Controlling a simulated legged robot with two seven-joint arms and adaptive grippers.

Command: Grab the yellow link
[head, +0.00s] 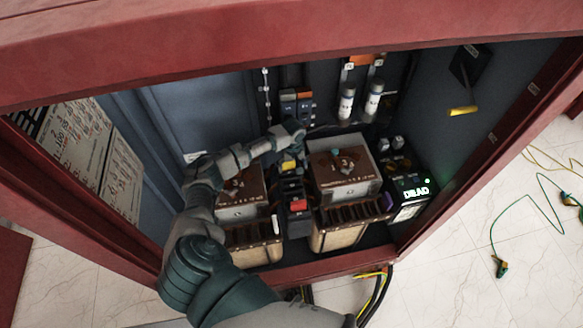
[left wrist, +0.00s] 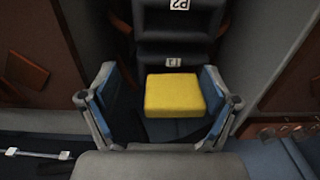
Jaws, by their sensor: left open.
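The yellow link (left wrist: 175,95) is a small yellow block on a dark holder; in the left wrist view it lies between the fingers of my left gripper (left wrist: 159,80). Gaps show on both sides, the narrower one at the right finger. In the head view the yellow link (head: 288,165) shows small in the middle of the cabinet, just below my left gripper (head: 290,147). The gripper is open and empty. My right gripper is in neither view.
A brown-topped transformer block (head: 343,166) stands right of the link, and another (head: 236,193) left of it. A red block (head: 298,205) is below. A yellow-handled item (head: 463,111) hangs on the right wall. The red cabinet frame (head: 300,52) surrounds the opening.

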